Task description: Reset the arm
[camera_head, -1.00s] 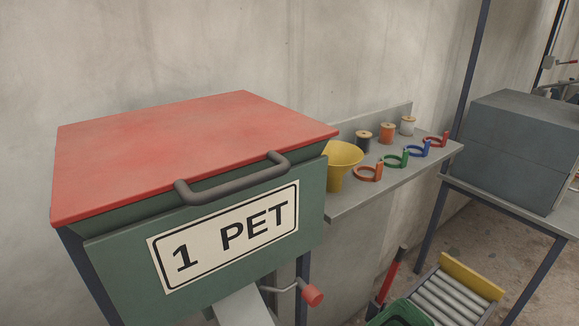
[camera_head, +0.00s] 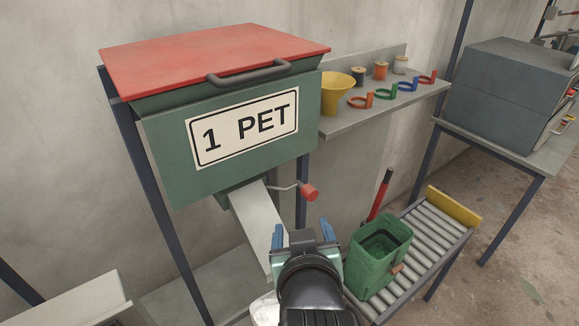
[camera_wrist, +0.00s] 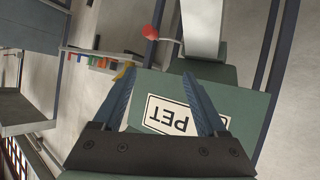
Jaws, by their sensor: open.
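My gripper (camera_head: 303,236) is at the lower middle of the head view, in front of the hopper's chute. Its two blue fingers are apart with nothing between them. In the wrist view my gripper (camera_wrist: 160,90) is also open and empty, with the green hopper (camera_wrist: 205,100) beyond the fingers. In the head view the green hopper (camera_head: 160,150) has a red lid (camera_head: 215,55), which is shut, and a sign (camera_head: 243,127) reading "1 PET". My wrist hides part of what lies below the chute.
A green bin (camera_head: 368,290) stands on a roller conveyor (camera_head: 430,235) right of my gripper. The chute (camera_head: 250,220) and a red-knobbed crank (camera_head: 309,192) are close by. A wall shelf (camera_head: 350,127) holds a yellow funnel (camera_head: 337,95), spools and coloured rings. A grey box (camera_head: 505,95) stands at right.

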